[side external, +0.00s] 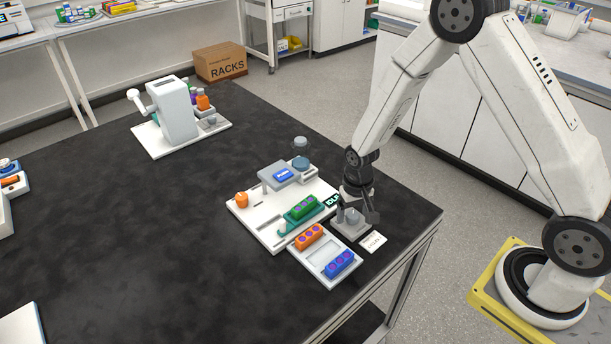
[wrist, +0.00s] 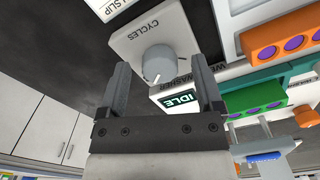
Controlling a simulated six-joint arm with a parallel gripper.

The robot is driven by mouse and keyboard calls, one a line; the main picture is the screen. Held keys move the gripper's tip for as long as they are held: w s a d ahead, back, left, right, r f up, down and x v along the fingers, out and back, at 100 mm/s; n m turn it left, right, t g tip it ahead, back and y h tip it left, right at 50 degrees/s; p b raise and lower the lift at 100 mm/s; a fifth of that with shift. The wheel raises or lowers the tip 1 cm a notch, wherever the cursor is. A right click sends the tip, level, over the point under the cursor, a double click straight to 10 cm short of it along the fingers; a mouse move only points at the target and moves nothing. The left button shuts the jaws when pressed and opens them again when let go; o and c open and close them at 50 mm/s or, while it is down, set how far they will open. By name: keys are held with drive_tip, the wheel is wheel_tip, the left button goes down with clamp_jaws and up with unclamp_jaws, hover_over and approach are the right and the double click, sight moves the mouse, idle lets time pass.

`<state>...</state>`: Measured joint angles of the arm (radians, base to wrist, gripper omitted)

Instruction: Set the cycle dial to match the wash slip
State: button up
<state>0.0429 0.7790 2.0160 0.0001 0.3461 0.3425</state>
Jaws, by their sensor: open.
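The cycle dial (wrist: 159,64) is a round grey knob on a light panel marked CYCLES, with a short white pointer line on it. My gripper (wrist: 160,61) is open, its fingers on either side of the dial; I cannot tell whether they touch it. In the side view my gripper (side external: 357,205) points down over the dial box (side external: 348,231). The wash slip (side external: 373,242) is a small white card beside the box; its writing is too small to read there. In the wrist view only the edge of the slip (wrist: 107,6) shows, with the word SLIP.
The washer (side external: 262,222) has an IDLE display (wrist: 181,100) near the dial. A green strip (side external: 302,207) sits on the washer. A tray (side external: 319,262) beside it holds an orange strip (side external: 309,237) and a blue strip (side external: 340,263).

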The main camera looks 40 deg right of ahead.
sight(353, 215)
drive_tip(key=shift+r, duration=3.65)
drive_tip(key=shift+r, duration=0.15)
drive_tip(key=s+a+r+n+t, duration=0.1)
drive_tip(key=s+r+n, duration=0.3)
drive_tip(key=s+r, duration=0.4)
drive_tip(key=shift+s+a+t, duration=0.35)
drive_tip(key=shift+s+t, duration=0.45)
drive_tip(key=shift+s, duration=0.45)
